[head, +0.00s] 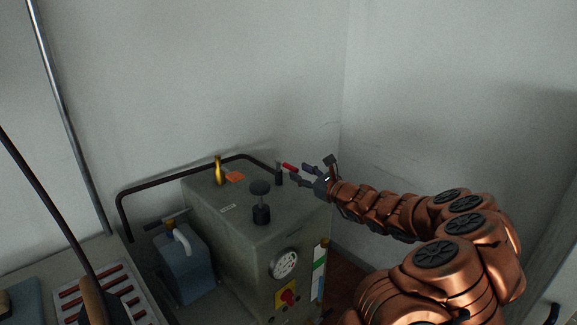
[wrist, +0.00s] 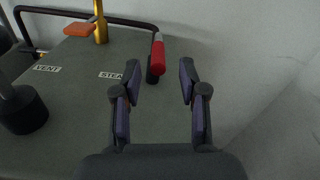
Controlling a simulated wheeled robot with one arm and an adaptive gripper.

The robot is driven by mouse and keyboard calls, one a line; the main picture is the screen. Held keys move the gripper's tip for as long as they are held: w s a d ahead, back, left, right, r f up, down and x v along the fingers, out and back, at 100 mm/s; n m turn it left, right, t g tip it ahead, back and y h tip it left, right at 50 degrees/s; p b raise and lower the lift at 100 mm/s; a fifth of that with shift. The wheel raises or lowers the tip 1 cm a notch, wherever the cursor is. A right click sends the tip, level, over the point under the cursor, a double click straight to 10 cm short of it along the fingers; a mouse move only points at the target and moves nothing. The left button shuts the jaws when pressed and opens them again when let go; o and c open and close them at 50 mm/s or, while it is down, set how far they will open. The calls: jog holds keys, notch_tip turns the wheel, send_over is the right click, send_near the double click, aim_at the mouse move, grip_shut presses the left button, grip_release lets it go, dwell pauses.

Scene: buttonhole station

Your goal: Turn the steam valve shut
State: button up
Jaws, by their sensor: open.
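The steam valve has a red lever handle (wrist: 158,56) on a dark stem at the far right edge of the boiler top, beside the label "STEAM". In the head view the red handle (head: 290,167) points up and left from the stem. My gripper (wrist: 160,80) is open and empty. In the wrist view the handle shows ahead of the fingertips, in the gap and closer to the left finger; I see no contact. In the head view my gripper (head: 303,174) is just right of the valve.
The grey boiler (head: 245,225) carries a black knob (head: 261,200), a brass fitting (head: 218,170) with an orange tag (head: 235,177), and a dark rail (head: 160,185) behind. A gauge (head: 284,263) and red switch (head: 288,296) are on its front. Walls stand close behind and right.

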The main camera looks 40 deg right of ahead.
aim_at(286, 165)
jog(key=shift+w+a+p, duration=0.2)
jog(key=shift+w, duration=0.8)
jog(key=shift+w+a+p, duration=0.15)
jog(key=shift+w+p, duration=0.05)
jog(key=shift+w, duration=0.75)
jog(key=shift+w+a+p, duration=0.2)
jog(key=shift+w, duration=0.8)
grip_shut()
